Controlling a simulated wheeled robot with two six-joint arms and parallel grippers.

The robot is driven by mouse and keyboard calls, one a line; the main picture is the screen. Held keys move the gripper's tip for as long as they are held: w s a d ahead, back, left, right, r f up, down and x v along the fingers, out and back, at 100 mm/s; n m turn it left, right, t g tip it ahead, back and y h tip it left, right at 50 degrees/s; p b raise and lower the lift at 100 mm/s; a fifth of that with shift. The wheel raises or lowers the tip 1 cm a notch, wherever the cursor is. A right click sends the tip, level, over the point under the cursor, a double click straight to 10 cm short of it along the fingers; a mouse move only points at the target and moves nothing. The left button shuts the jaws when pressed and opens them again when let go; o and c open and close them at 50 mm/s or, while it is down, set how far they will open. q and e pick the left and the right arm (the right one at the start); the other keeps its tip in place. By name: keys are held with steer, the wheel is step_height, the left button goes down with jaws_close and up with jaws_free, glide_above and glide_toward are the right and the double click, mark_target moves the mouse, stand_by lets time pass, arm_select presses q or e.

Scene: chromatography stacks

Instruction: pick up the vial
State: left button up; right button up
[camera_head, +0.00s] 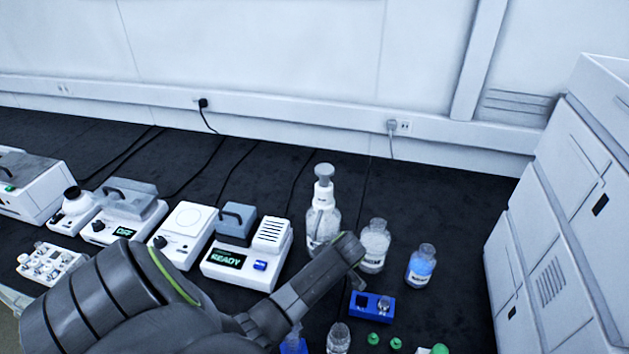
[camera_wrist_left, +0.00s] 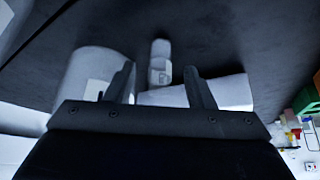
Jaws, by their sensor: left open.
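My left arm reaches in from the lower left of the head view. Its wrist stands above the blue holder (camera_head: 385,312), and its fingers are mostly hidden there. In the left wrist view my left gripper (camera_wrist_left: 160,85) is open, with a gap between its two dark fingers. A small pale, capped, vial-like cylinder (camera_wrist_left: 159,60) shows in that gap, apart from both fingers. I cannot tell whether it is level with the fingertips or beyond them. In the head view the blue holder has small round pieces in it, too small to make out. My right gripper is not in view.
A pump bottle (camera_head: 322,222), a clear bottle (camera_head: 375,247) and a blue-filled bottle (camera_head: 421,266) stand behind the holder. Small green-capped items (camera_head: 373,339) lie in front. A device reading READY (camera_head: 240,270) is on the left; a white instrument stack (camera_head: 555,230) is on the right.

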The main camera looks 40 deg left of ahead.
arm_select(q)
steer(key=shift+x, duration=1.2)
steer(key=shift+c, duration=0.2)
jaws_close()
